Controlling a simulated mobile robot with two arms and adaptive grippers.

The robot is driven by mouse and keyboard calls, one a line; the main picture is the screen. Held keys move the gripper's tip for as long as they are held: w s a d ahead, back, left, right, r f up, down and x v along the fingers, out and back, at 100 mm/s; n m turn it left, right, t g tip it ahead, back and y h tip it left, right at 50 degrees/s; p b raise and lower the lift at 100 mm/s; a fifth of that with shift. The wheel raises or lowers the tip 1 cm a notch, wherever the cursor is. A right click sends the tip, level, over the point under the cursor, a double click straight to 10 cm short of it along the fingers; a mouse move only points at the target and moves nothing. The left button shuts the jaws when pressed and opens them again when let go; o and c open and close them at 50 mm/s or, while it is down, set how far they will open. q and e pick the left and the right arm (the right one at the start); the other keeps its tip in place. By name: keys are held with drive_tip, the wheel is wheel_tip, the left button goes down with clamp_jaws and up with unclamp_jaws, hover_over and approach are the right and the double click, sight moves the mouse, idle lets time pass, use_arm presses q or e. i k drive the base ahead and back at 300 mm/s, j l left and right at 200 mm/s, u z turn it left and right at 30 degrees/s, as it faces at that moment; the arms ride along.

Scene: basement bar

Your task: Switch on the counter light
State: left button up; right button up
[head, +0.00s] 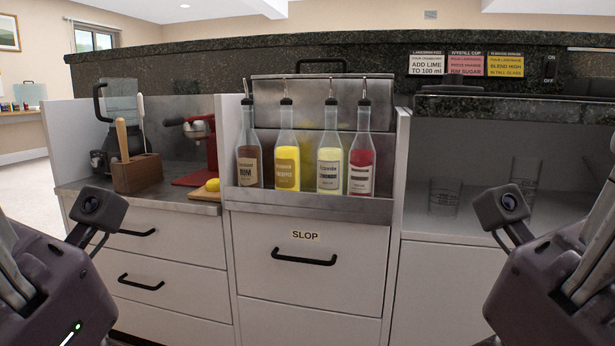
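A small black rocker switch (549,70), with ON printed above and OFF below, is set in the dark stone back panel at the upper right. Which way it is tipped is too small to tell. I cannot make out a lamp belonging to it. My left gripper (14,268) is at the lower left edge and my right gripper (597,240) at the lower right edge. Both are partly cut off by the frame, so their finger opening is unclear. Both are apart from the switch; the right one is lower and nearer to me.
Several bottles with pour spouts stand in a metal rack (305,205) in the middle, above the SLOP drawer (305,263). Two clear glasses (445,197) stand on the shelf at right. Three recipe cards (465,65) are left of the switch. A dark stone ledge (510,105) juts out below it.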

sight(552, 67)
drive_tip(key=z, duration=1.2)
